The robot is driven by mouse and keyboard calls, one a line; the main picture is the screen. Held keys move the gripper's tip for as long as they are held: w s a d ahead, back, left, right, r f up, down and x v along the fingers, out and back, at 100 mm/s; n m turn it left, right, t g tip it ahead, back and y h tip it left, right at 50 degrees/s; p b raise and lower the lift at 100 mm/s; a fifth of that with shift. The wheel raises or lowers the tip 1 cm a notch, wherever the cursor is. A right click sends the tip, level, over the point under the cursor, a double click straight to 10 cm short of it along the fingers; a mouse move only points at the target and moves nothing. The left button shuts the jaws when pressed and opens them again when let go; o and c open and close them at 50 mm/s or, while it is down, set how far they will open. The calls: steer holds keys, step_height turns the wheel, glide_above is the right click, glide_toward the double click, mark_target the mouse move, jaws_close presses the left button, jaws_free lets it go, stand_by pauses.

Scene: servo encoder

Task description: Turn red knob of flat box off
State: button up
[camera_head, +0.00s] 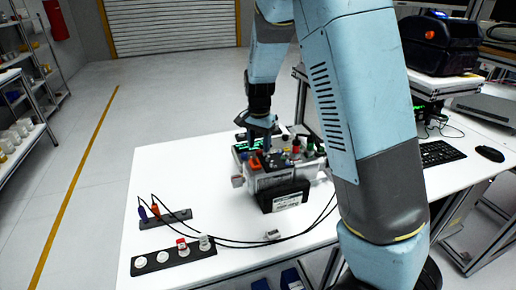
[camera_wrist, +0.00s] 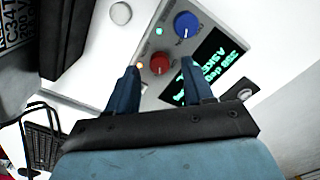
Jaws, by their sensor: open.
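The flat box (camera_wrist: 148,95) is a grey panel with a red knob (camera_wrist: 160,63), a blue knob (camera_wrist: 187,24) and a dark screen (camera_wrist: 212,66) with green text. A small green light shows by the blue knob and an orange-red light by the red knob. My gripper (camera_wrist: 159,67) is open above the panel, its blue fingers on either side of the red knob. I cannot tell whether they touch it. In the head view my gripper (camera_head: 258,130) is over the box cluster on the table, and the red knob cannot be made out there.
A black box (camera_head: 284,196) with a white label stands in front of the cluster. A dark strip with white and red buttons (camera_head: 173,256) and cables lie at the front left of the white table. A keyboard (camera_head: 438,153) is at the right.

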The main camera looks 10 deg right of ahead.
steer(key=shift+f, duration=1.05)
steer(key=shift+c, duration=0.3)
steer(key=c, duration=0.9)
steer(key=shift+a, duration=0.3)
jaws_close()
steer(key=shift+d, duration=0.25)
